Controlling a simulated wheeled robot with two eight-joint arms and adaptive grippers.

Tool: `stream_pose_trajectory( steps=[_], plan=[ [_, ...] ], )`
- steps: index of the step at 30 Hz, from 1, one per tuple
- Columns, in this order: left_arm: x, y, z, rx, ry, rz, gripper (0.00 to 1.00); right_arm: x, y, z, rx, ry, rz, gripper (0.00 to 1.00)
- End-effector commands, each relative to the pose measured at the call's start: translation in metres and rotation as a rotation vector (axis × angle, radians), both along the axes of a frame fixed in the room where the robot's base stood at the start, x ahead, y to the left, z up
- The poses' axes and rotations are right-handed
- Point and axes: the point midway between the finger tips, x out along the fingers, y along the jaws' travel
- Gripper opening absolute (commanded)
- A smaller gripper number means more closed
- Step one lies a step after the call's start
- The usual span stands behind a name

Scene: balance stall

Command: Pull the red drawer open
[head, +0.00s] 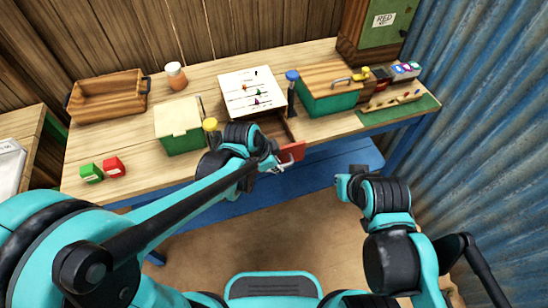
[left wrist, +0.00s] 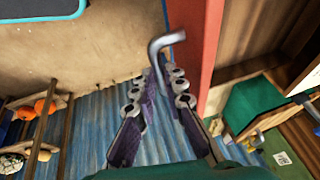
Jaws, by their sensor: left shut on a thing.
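The red drawer (head: 291,152) stands pulled out from under the tabletop, its brown inside (head: 277,128) showing behind the front. In the left wrist view its red front (left wrist: 211,45) runs down the picture, with a bent silver handle (left wrist: 163,42) on it. My left gripper (head: 276,165) is at the front of the drawer, shut on the handle; in the left wrist view its two fingers (left wrist: 163,78) close around the handle's lower end. My right gripper (head: 349,184) hangs in front of the table, away from the drawer; its fingers are not clear.
A white board (head: 252,92) with small pieces lies above the drawer. A green box with a cream lid (head: 178,115) stands left, and a green box with a wooden lid (head: 332,98) right. Red (head: 114,167) and green (head: 91,173) blocks sit front left. Floor before the drawer is clear.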

Motion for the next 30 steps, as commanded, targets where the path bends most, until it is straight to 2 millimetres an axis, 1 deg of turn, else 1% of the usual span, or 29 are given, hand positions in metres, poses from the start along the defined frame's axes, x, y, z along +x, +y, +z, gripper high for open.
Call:
stream_pose_trajectory(
  steps=[3, 4, 5, 14, 17, 20, 22, 30],
  plan=[
    [0.001, 0.0, 0.0, 0.0, -0.001, 0.001, 0.0, 0.0, 0.0, 0.0, 0.0, 0.0, 0.0, 0.0],
    [0.001, 0.0, 0.0, 0.0, -0.001, 0.001, 0.14, 0.0, 0.0, 0.0, 0.0, 0.0, 0.0, 0.0],
    [0.001, 0.0, 0.0, -0.001, -0.001, 0.001, 0.2, 0.0, 0.0, 0.0, 0.0, 0.0, 0.0, 0.0],
    [0.001, 0.0, 0.001, -0.001, -0.001, 0.001, 0.2, 0.0, 0.0, 0.0, 0.0, 0.0, 0.0, 0.0],
    [0.0, 0.002, 0.006, 0.0, -0.001, 0.001, 0.2, 0.0, 0.0, 0.0, 0.0, 0.0, 0.0, 0.0],
    [-0.004, 0.006, 0.017, 0.0, 0.0, 0.002, 0.2, 0.0, 0.0, 0.0, 0.0, 0.0, 0.0, 0.0],
    [-0.008, 0.01, 0.028, 0.0, 0.0, 0.002, 0.2, 0.0, 0.0, 0.0, 0.0, 0.0, 0.0, 0.0],
    [-0.024, 0.027, 0.079, -0.002, 0.001, 0.003, 0.2, 0.0, 0.0, 0.0, 0.0, 0.0, 0.0, 0.0]
  ],
)
